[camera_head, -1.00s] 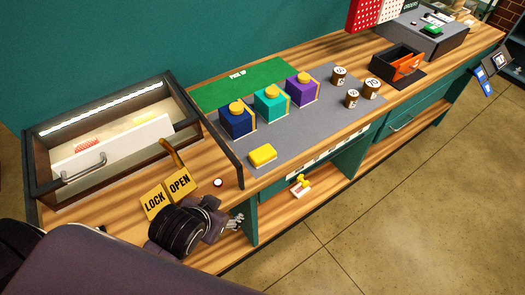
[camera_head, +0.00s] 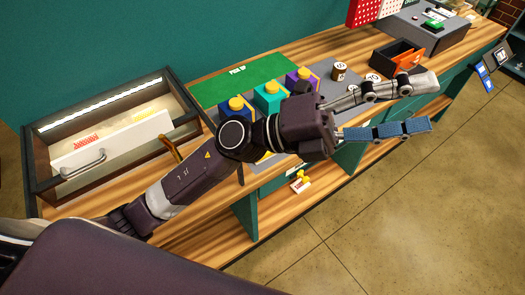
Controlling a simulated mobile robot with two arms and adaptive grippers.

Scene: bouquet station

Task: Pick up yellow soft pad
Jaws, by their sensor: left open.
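The yellow soft pad (camera_head: 265,157) lies on the grey mat (camera_head: 262,178) on the wooden counter. My left arm covers most of it, and only a sliver of yellow shows below the wrist. My left gripper (camera_head: 433,102) is open and empty, its two long fingers spread and pointing right. The fingers reach past the pad, over the counter's front edge as seen from here. My right gripper is out of view.
Blue (camera_head: 236,107), teal (camera_head: 268,97) and purple boxes with yellow tops stand behind my arm. Brown jars (camera_head: 340,70) and a black bin (camera_head: 397,57) stand further right. A glass-topped case (camera_head: 110,125) is at left. A yellow-handled stamp (camera_head: 300,181) sits on the lower shelf.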

